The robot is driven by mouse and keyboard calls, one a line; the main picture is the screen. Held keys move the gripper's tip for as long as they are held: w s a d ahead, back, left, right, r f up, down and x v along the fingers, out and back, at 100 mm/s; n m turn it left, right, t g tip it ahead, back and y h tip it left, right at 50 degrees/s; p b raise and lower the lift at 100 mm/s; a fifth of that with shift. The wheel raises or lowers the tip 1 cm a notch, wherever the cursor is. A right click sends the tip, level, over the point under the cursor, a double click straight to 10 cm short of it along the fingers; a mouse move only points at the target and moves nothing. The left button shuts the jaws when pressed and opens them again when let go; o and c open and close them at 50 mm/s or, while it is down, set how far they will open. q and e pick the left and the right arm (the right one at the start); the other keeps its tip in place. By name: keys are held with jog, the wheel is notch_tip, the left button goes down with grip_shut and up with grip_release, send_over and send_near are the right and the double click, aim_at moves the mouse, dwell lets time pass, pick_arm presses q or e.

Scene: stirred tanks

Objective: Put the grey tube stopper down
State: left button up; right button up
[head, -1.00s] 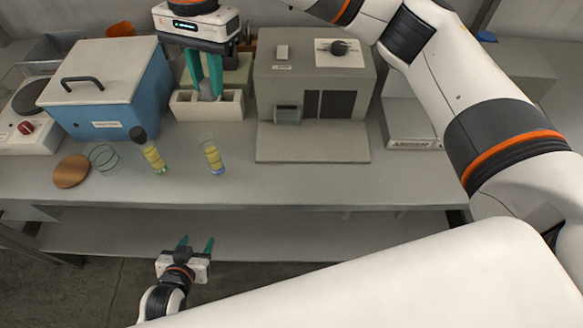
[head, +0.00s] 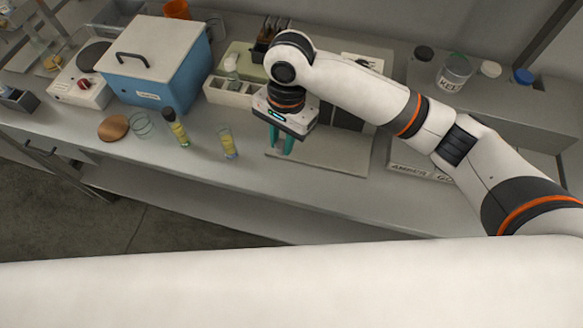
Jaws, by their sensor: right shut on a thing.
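My right gripper (head: 281,148) has its teal fingers pointing down above the front left part of the grey machine's base plate (head: 335,157). It is shut on the grey tube stopper, which is small and barely shows between the fingertips. I cannot tell whether the stopper touches the plate. An open tube with yellow contents (head: 228,143) stands on the bench to the left of the gripper. A dark-capped tube with yellow contents (head: 176,129) stands further left. My left gripper is out of view.
A white rack (head: 228,95) stands behind the gripper. A blue box with a grey lid (head: 155,75), a wooden disc (head: 113,128) and a clear glass dish (head: 143,124) are to the left. The bench front between the tubes and plate is clear. My right arm hides much of the grey machine.

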notch_tip(320, 180, down, 5)
jog(key=shift+s+f+p, duration=0.1)
jog(key=shift+f+p, duration=0.1)
jog(key=shift+p, duration=0.1)
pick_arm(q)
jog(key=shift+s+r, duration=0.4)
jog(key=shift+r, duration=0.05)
pick_arm(e)
jog(key=shift+f, duration=2.45)
jog(key=o, duration=1)
jog(key=shift+f, duration=0.1)
jog(key=shift+c, duration=0.2)
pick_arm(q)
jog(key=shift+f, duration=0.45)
pick_arm(e)
notch_tip(320, 180, up, 12)
jog(key=w+d, duration=0.1)
jog(key=shift+w, duration=0.25)
